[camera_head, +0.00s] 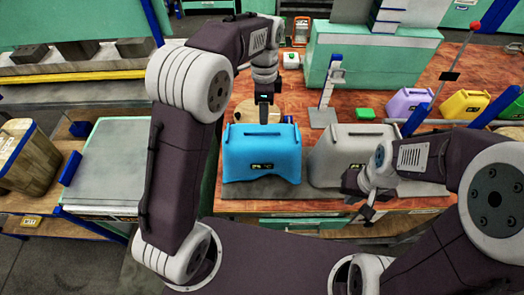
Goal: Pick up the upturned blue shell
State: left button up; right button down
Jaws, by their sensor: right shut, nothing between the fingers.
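The blue shell (262,153) stands on a dark grey mat at the near side of the reddish work table, its broad slotted face toward me. A small dark label with yellow marks is on its face. My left gripper (264,116) points down just above or behind the shell's top edge; I cannot tell whether it touches. Its fingers are too small and dark to show a gap. My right gripper (364,207) is shut and empty, low in front of a grey shell (335,153), to the right of the blue one.
Purple (406,102) and yellow (464,104) shells stand at the right behind blue rails. A grey stand with a blue-topped post (327,95) and a small green block (366,113) are behind. A grey-topped bench (118,165) is at the left.

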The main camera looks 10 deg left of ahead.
aim_at(262, 131)
pick_arm(q)
notch_tip(262, 131, down, 2)
jog(key=shift+s+f, duration=0.1)
jog(key=shift+f, duration=0.35)
jog(key=f, duration=0.1)
jog(key=f+p, duration=0.1)
jog(key=f, duration=0.2)
jog(key=shift+a+f+p, duration=0.2)
jog(key=shift+a+p, duration=0.1)
jog(key=shift+f, duration=0.45)
grip_shut()
jog(key=shift+r, duration=0.1)
